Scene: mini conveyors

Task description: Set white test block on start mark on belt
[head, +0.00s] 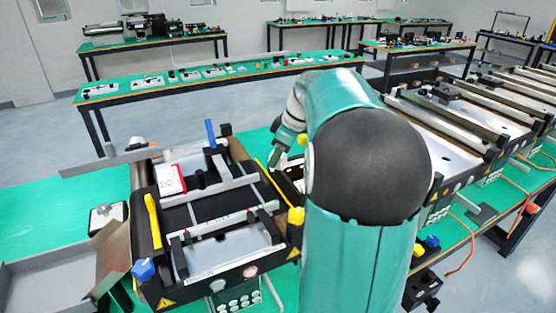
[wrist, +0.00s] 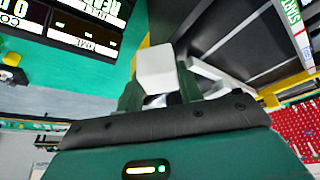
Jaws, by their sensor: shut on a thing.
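The white test block (wrist: 155,66) is held between the two dark green fingers of my gripper (wrist: 158,92) in the wrist view. The start mark shows as green START lettering (wrist: 289,10) on a pale strip at the upper right, apart from the block. The dark belt (wrist: 222,28) lies beyond and right of the block. In the head view, the mini conveyor (head: 150,225) stands on the green table at left centre.
A yellow-handled part (head: 153,220) and a blue knob (head: 144,270) are at the conveyor's left. A grey tray (head: 50,268) lies at lower left. More conveyors (head: 465,115) stand at right.

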